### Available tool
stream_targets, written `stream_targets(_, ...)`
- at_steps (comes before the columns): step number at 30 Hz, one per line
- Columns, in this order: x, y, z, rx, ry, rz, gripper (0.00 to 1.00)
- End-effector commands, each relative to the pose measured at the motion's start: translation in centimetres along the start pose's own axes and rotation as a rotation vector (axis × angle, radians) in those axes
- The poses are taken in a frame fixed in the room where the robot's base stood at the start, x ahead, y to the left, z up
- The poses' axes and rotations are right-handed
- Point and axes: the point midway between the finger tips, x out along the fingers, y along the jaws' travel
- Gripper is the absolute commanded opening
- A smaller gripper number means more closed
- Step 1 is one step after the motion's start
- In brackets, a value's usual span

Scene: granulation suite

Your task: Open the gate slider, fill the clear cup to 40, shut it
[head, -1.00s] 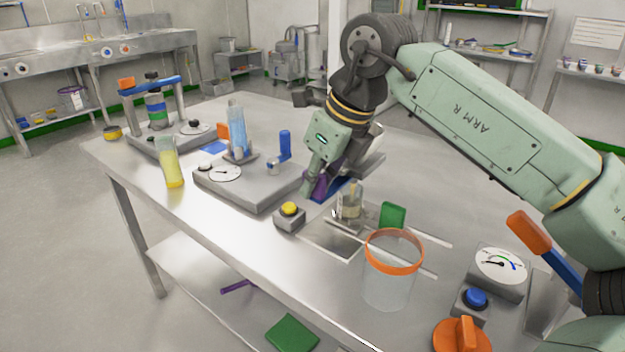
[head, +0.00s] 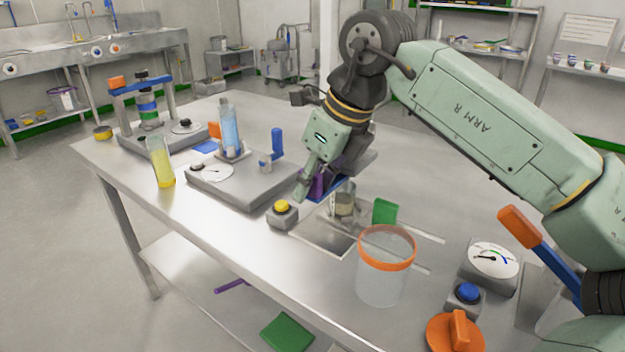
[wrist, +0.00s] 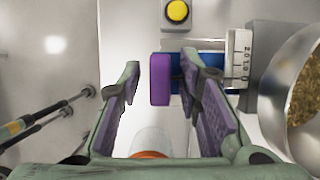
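The gate slider is a blue plate (head: 344,188) with a purple handle (head: 318,186). My gripper (head: 308,188) is at the handle. In the wrist view the purple handle (wrist: 160,80) stands between my fingers (wrist: 160,95), with a gap on both sides; my gripper is open. The blue plate (wrist: 208,55) runs right, partly behind one finger, towards a metal hopper (wrist: 290,120) holding brown granules. A small clear cup (head: 344,206) stands below the slider, its upper part hidden; something beige shows in it. Pale marked scale (wrist: 240,60) shows beside the hopper.
A yellow button (head: 283,207) is left of the cup. A clear jar with an orange rim (head: 386,248) and a green block (head: 385,211) stand to the right. A grey weighing device (head: 240,185) and a yellow-filled cylinder (head: 160,162) are further left.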

Motion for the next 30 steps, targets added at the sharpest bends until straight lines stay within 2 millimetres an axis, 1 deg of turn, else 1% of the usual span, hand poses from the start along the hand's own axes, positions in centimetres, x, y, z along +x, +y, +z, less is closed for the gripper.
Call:
stream_targets(5,-0.7,0.0,0.3,0.000,-0.001,0.000,0.32)
stream_targets(23,-6.2,0.0,2.7,-0.001,-0.001,0.000,0.32)
stream_targets(26,-6.6,0.0,2.8,0.000,-0.001,0.000,0.32)
stream_targets(30,-6.5,0.0,2.8,0.000,-0.001,0.000,0.32)
